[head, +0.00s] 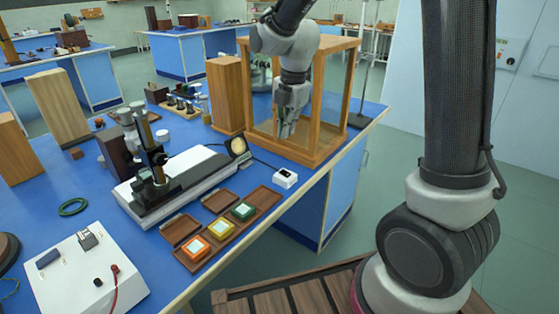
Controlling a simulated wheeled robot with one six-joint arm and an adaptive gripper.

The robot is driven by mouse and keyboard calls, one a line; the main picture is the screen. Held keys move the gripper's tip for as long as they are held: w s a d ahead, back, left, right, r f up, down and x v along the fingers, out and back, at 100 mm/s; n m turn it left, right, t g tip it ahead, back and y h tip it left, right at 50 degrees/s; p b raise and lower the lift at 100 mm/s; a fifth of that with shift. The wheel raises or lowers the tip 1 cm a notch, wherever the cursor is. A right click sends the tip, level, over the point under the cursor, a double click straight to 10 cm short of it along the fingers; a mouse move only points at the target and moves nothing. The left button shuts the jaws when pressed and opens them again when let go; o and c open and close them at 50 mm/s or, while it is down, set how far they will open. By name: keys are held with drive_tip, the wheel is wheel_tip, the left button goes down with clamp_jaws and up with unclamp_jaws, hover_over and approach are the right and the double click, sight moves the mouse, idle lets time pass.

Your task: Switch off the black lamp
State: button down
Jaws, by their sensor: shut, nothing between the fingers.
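A small dark lamp with a round cream face (238,146) stands at the right end of the optical bench on the blue table. My gripper (287,131) points down, shut and empty, in front of the wooden glass case, above and behind the white box.
The wooden glass case (306,157) stands close to my gripper. A tray with orange, yellow and green blocks (264,199) lies left of the white box. The optical bench (190,178) and a white power unit (84,277) take up the left. Bare blue tabletop surrounds the white box.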

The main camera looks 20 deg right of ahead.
sight(283, 177)
drive_tip(key=shift+a+f, duration=0.1)
drive_tip(key=f, duration=0.4)
drive_tip(key=w+f, duration=0.1)
drive_tip(key=f, duration=0.4)
drive_tip(key=a+f, duration=0.1)
drive_tip(key=f, duration=0.3)
drive_tip(key=shift+w+f, duration=0.2)
drive_tip(key=shift+f, duration=0.2)
drive_tip(key=shift+f, duration=0.1)
drive_tip(key=shift+f, duration=0.2)
drive_tip(key=shift+s+d+r, duration=0.15)
drive_tip(key=shift+s+d, duration=0.25)
drive_tip(key=shift+s, duration=0.15)
drive_tip(key=shift+r, duration=0.1)
